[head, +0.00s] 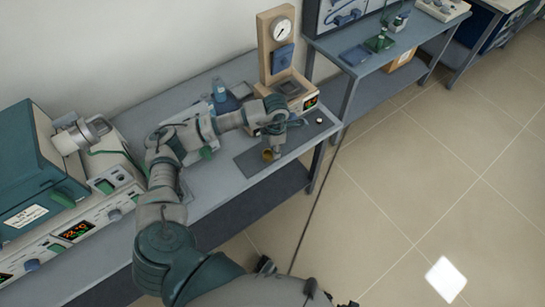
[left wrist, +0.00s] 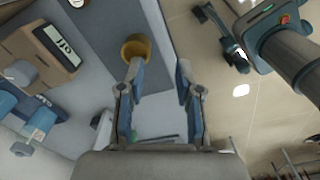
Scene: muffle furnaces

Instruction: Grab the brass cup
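The brass cup (head: 267,155) stands on a dark grey mat (head: 250,164) near the front edge of the bench. In the left wrist view the cup (left wrist: 137,47) is upright, seen from above, just beyond the tip of the left-hand finger. My left gripper (head: 275,147) points down beside the cup. In the left wrist view my left gripper (left wrist: 159,68) is open, with nothing between its fingers. The cup is off to the left of the gap; I cannot tell whether the finger touches it.
A wooden stand with a dial (head: 282,32) and a small display unit (head: 300,95) stand just behind my left gripper. A teal furnace (head: 38,175) fills the bench's left end. The bench's front edge drops to open tiled floor (head: 400,190).

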